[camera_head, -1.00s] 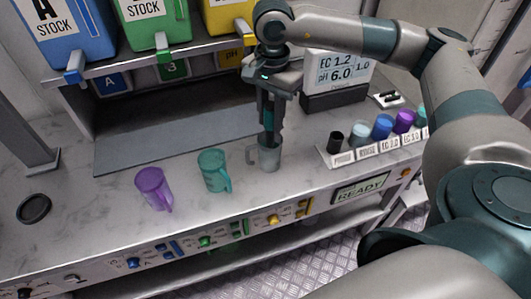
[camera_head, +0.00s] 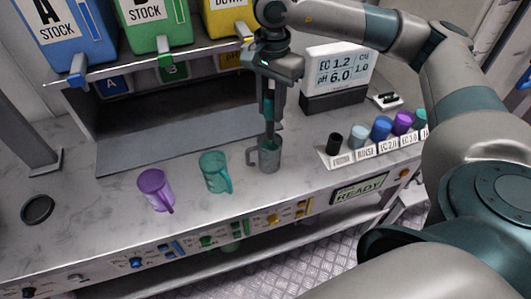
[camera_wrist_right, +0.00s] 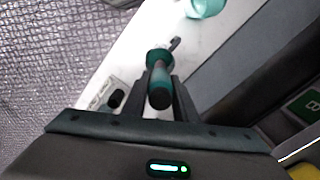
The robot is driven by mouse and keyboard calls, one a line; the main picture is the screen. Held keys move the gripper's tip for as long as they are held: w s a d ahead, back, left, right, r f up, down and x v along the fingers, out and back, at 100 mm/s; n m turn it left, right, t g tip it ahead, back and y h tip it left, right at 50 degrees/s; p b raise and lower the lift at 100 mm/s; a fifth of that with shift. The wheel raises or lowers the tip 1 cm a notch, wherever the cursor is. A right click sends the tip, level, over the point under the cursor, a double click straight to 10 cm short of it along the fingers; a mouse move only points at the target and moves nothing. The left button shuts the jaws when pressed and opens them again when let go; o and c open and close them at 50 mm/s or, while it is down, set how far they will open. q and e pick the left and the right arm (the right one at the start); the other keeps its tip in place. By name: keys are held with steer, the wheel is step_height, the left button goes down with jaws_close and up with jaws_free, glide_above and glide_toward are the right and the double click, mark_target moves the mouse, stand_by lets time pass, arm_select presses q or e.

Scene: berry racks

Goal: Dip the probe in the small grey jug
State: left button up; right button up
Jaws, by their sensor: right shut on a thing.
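The small grey jug (camera_head: 268,158) stands upright on the bench, its handle to the left. My right gripper (camera_head: 270,112) is above it, pointing down and shut on the probe (camera_head: 269,104), which has a teal and dark body. The probe is roughly upright, and its lower end is at the jug's mouth; I cannot tell how far inside it reaches. In the right wrist view the probe's handle (camera_wrist_right: 160,84) sits between the fingers and hides most of the jug beyond. My left gripper is not in view.
A teal jug (camera_head: 214,172) and a purple jug (camera_head: 156,190) stand to the left. A rack of small coloured pots (camera_head: 381,128) is at the right, with a meter display (camera_head: 338,68) behind. A black disc (camera_head: 37,209) lies far left. Stock containers (camera_head: 160,22) stand above.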

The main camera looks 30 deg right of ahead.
mark_target(271, 91)
steer(key=shift+r+p, duration=0.9)
steer(key=shift+r, duration=1.75)
